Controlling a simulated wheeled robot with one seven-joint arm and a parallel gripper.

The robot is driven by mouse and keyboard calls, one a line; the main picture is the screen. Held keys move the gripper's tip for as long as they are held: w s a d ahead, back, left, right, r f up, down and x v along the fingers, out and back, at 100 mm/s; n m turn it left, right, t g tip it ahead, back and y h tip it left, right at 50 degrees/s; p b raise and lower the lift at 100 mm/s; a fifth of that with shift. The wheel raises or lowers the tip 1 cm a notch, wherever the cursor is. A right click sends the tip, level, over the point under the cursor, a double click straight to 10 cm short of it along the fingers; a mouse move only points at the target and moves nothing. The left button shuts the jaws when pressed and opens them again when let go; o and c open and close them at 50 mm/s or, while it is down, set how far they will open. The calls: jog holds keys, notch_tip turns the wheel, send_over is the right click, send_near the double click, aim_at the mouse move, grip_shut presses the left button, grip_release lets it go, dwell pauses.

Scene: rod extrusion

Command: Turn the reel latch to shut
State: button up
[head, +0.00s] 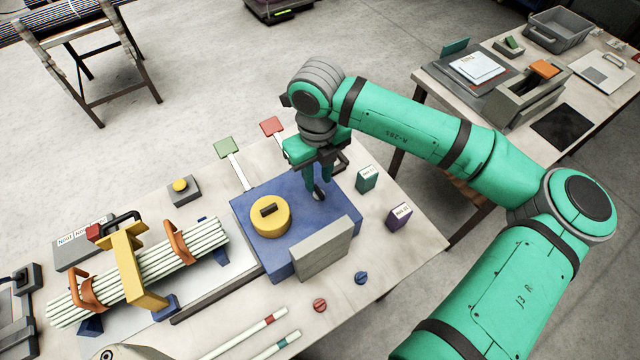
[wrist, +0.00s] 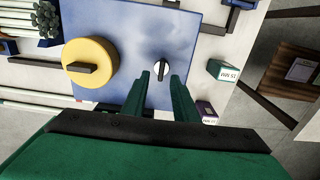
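A blue box (head: 250,222) stands on the table and also shows in the wrist view (wrist: 120,22). On its top is a small round dial with a pale and dark face (wrist: 161,68), which I take to be the reel latch; it shows partly below my fingers in the head view (head: 318,196). A yellow disc (head: 271,222) with a dark bar handle sits to its left, also in the wrist view (wrist: 90,82). My gripper (head: 320,184) points down over the dial. Its fingers (wrist: 160,78) are apart and empty, with the dial between their tips; contact cannot be told.
A grey upright plate (head: 322,250) stands at the box's front. Green (head: 366,179) and purple (head: 399,216) small boxes stand to the right. A bundle of pale rods (head: 150,262) lies in a holder on the left. Red and green paddles stand behind the box.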

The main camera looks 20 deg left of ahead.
aim_at(319, 190)
notch_tip(319, 190, down, 4)
jog(key=shift+r, duration=0.2)
jog(key=shift+w+f, duration=0.1)
jog(key=shift+f, duration=0.35)
jog(key=shift+d, duration=0.1)
grip_shut()
